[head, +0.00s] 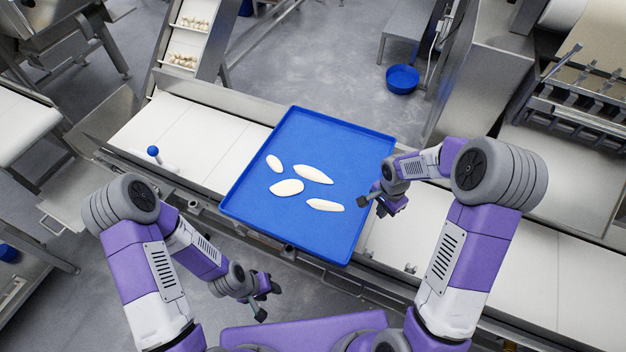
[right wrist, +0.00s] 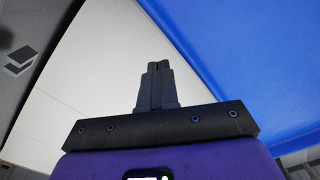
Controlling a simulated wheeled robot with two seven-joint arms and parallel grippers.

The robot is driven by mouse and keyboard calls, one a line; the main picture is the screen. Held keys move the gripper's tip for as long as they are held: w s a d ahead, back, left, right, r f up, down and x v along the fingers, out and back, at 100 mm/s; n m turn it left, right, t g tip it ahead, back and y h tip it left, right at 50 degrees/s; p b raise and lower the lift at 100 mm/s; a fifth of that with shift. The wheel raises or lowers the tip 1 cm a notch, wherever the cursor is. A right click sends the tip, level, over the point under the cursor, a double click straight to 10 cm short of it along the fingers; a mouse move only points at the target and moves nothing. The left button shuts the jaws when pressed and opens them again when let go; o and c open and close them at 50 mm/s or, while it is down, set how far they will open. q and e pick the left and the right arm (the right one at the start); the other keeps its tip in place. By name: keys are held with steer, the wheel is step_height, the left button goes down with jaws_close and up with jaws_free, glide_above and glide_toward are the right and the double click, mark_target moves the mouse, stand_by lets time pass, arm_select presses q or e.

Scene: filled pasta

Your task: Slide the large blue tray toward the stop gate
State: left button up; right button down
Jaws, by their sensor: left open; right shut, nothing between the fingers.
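The large blue tray (head: 300,235) lies across the white conveyor belt, with several pale dough pieces (head: 287,187) on it. The tray also fills the upper right of the right wrist view (right wrist: 255,60). My right gripper (head: 378,208) is shut and empty at the tray's right edge; contact cannot be told. Its closed fingers also show in the right wrist view (right wrist: 157,70), over the belt beside the tray. My left gripper (head: 269,303) is open and empty, below the tray and off the conveyor. No stop gate can be clearly identified; a blue-knobbed lever (head: 153,152) stands left of the tray.
The white belt (head: 165,130) is clear between the lever and the tray. More bare belt (head: 520,260) lies to the right. Metal rails edge the conveyor. A machine (head: 480,80) stands behind at the right, and a blue bucket (head: 402,79) is on the floor.

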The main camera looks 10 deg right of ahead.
mark_target(300, 181)
stand_by(0.5)
steer(key=shift+w+a+b, duration=0.15)
steer(key=shift+w+a, duration=0.35)
steer(key=shift+a, duration=0.3)
steer(key=shift+w+a+b, duration=0.2)
steer(key=shift+w+a, duration=0.3)
steer(key=shift+a, duration=0.35)
steer(key=shift+w+a+b, duration=0.15)
steer(key=shift+w+a, duration=0.35)
steer(key=shift+a, duration=0.3)
steer(key=shift+w+a, duration=0.7)
steer(key=shift+a, duration=0.45)
steer(key=shift+w+a, duration=0.75)
steer(key=shift+a, duration=0.45)
steer(key=shift+w+a, duration=0.7)
steer(key=shift+a, duration=0.45)
steer(key=shift+w+a+p, duration=0.1)
steer(key=shift+w+a, duration=1.2)
steer(key=shift+a, duration=0.85)
steer(key=shift+w+a+p, duration=0.1)
steer(key=shift+w+a, duration=1.2)
steer(key=shift+a, duration=0.8)
steer(key=shift+w+a+p, duration=0.1)
steer(key=shift+w+a, duration=1.2)
steer(key=shift+a, duration=0.85)
steer(key=shift+s+d, duration=0.3)
steer(key=shift+d, duration=0.2)
steer(key=shift+s+d, duration=0.25)
steer(key=shift+d, duration=0.2)
